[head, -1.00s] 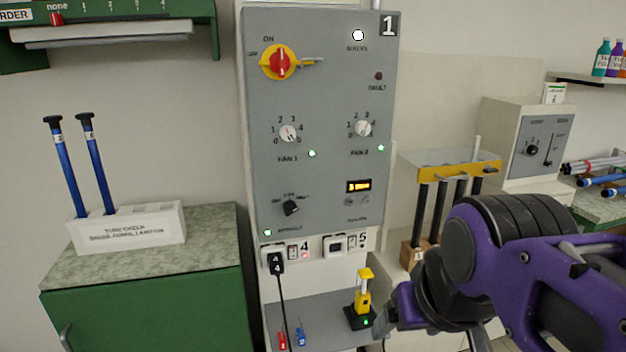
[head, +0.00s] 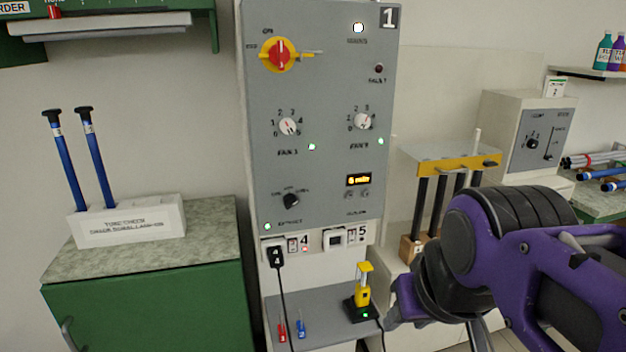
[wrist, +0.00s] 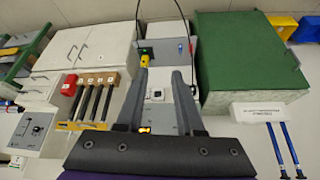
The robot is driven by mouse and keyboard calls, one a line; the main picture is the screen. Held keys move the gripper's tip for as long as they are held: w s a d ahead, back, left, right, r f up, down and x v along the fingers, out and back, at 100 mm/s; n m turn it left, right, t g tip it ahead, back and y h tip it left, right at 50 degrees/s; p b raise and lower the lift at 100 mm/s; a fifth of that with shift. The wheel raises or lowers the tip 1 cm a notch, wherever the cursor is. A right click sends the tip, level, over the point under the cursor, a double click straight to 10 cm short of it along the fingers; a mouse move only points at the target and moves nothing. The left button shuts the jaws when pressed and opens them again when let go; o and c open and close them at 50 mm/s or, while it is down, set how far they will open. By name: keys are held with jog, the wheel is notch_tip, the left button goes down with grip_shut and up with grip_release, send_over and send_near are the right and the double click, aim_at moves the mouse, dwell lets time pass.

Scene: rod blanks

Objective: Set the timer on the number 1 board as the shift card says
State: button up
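The number 1 board (head: 320,100) is a grey panel in the middle of the head view, with its 1 label at the top right. Its timer (head: 359,180) is a small amber display low on the right, seeming to read 6 min, though the digits are blurred. Two small buttons (head: 357,195) sit below it. The lit display (wrist: 145,129) also shows in the wrist view, partly behind my gripper's base. My gripper (wrist: 160,73) is open and empty, its two dark fingers apart in front of the board. No readable shift card shows.
A red and yellow switch (head: 279,55), two fan dials and an exhaust knob (head: 291,201) share the board. Plugs and sockets (head: 335,239) and a shelf with a yellow device (head: 363,288) lie below. A rod rack (head: 450,165) stands to the right, a green cabinet (head: 150,300) left.

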grip_shut()
dwell(1.3)
